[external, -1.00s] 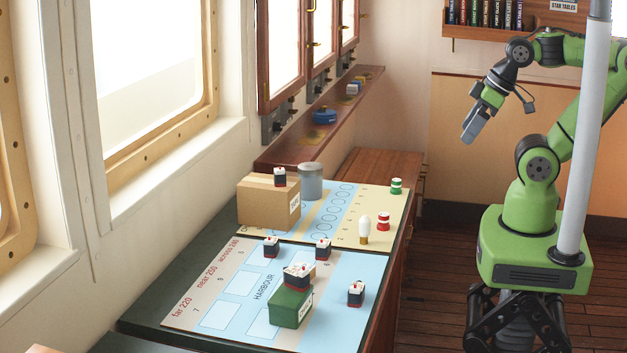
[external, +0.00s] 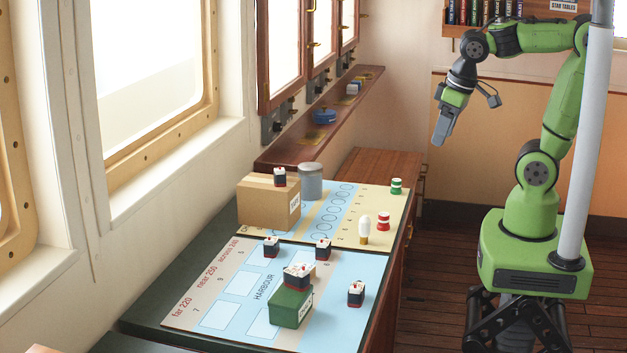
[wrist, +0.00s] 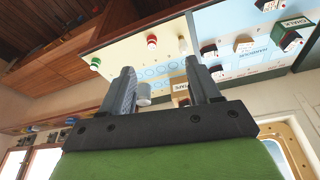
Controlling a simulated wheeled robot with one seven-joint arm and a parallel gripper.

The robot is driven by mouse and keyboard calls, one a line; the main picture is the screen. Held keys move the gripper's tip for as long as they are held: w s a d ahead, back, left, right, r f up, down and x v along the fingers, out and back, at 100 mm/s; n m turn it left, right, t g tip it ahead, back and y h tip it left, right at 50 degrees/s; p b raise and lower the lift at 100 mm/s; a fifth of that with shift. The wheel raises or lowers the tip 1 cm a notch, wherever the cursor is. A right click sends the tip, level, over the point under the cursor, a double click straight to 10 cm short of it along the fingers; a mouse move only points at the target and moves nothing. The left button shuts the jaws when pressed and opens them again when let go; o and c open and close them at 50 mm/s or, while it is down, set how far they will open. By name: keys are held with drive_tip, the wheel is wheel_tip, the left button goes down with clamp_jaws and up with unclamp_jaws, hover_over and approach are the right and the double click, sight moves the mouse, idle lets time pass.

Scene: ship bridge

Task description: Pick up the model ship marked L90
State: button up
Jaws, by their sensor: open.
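Several small model ships with dark hulls and white tops show in the external view. One stands on the cardboard box (external: 262,205), one large ship (external: 299,275) on the green box (external: 290,308), and others stand on the blue chart: a back-left ship (external: 271,247), a middle ship (external: 323,249) and a front-right ship (external: 356,294). The L90 mark cannot be read on any of them. My gripper (external: 440,140) is open and empty, high to the right of the table. In the wrist view its fingers (wrist: 160,78) are apart, with ships at the upper right.
A grey canister (external: 311,182) stands beside the cardboard box. A white bulb-like piece (external: 365,229), a red-and-white piece (external: 384,221) and a green-and-white piece (external: 396,186) stand on the yellow chart. A wall shelf (external: 320,130) runs along the windows. A pale pole stands before my arm.

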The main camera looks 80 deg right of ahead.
drive_tip(key=w+a+f+m+g+y+b, duration=0.2)
drive_tip(key=w+f+m+g, duration=0.2)
drive_tip(key=w+f, duration=0.6)
drive_tip(key=m+y+b, duration=0.3)
drive_tip(key=m+y, duration=0.9)
approach(324, 245)
drive_tip(key=shift+t, duration=0.3)
drive_tip(key=d, duration=0.8)
drive_tip(key=shift+r, duration=0.2)
drive_tip(key=shift+w+a+f, duration=0.1)
drive_tip(key=shift+a+f, duration=0.1)
drive_tip(key=shift+a, duration=0.1)
drive_tip(key=x, duration=0.5)
drive_tip(key=b+x, duration=0.1)
drive_tip(key=x, duration=0.4)
drive_tip(key=b+x, duration=0.1)
drive_tip(key=x, duration=0.4)
drive_tip(key=shift+w+a+r, duration=0.1)
drive_tip(key=shift+a+r, duration=0.2)
drive_tip(key=shift+d+r, duration=0.1)
drive_tip(key=c, duration=1)
